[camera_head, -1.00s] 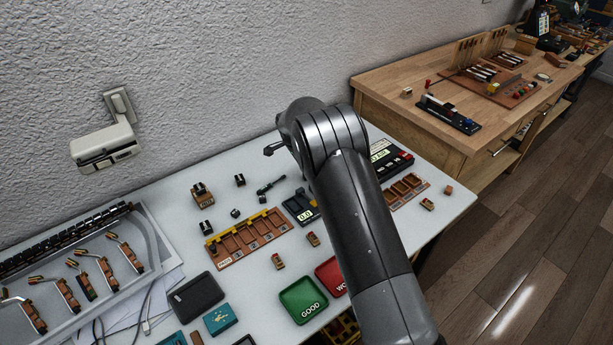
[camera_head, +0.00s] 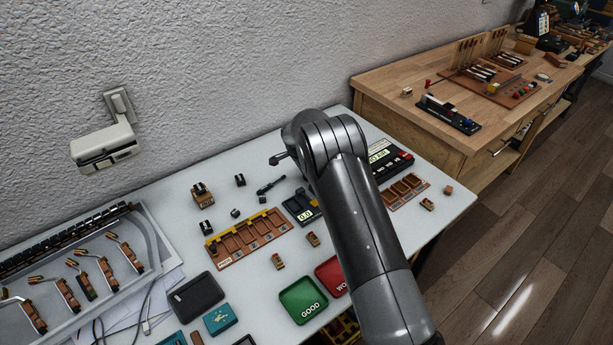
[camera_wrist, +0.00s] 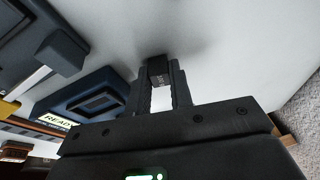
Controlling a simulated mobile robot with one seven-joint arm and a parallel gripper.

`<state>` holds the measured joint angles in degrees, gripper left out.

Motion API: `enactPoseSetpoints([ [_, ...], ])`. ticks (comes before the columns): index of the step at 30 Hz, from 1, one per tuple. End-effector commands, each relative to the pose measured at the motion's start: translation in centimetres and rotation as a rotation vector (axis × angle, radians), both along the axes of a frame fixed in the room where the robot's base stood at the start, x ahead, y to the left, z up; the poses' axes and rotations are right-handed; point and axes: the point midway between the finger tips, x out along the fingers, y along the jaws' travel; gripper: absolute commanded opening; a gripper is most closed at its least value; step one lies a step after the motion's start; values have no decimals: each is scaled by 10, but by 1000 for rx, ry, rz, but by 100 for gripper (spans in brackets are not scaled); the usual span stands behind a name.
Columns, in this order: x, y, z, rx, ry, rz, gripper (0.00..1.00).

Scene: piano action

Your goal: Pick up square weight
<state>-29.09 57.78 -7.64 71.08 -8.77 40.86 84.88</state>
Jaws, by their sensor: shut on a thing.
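In the wrist view my gripper (camera_wrist: 160,92) has its two dark fingers closed on a small dark square weight (camera_wrist: 158,69). Its near face shows small light marks, too small to read. The weight sits between the fingertips over the pale tabletop; I cannot tell whether it touches the table. In the head view my arm hides the gripper and the held weight. Small dark blocks stand on the table there, one upright at the back (camera_head: 240,180) and one lower (camera_head: 235,213).
In the wrist view a dark blue device with a READY label (camera_wrist: 60,119) lies left of the fingers. In the head view a wooden compartment tray (camera_head: 238,250), a small display unit (camera_head: 300,209) and a green GOOD tray (camera_head: 303,301) are near my arm. A white wall stands behind.

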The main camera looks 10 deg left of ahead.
Motion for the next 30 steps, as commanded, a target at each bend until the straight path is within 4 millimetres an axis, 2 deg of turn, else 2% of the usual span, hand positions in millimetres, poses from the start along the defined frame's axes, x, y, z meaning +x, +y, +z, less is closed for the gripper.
enactPoseSetpoints([
  [3, 0, 0, 0, 0, 0, 0, 0],
  [14, 0, 0, 4, 1, -1, 0, 0],
  [19, 0, 0, 23, 1, -2, 0, 0],
  [22, 1, 0, 44, 2, -4, 0, 0],
  [30, -11, -62, 79, 2, -1, -5, 0],
])
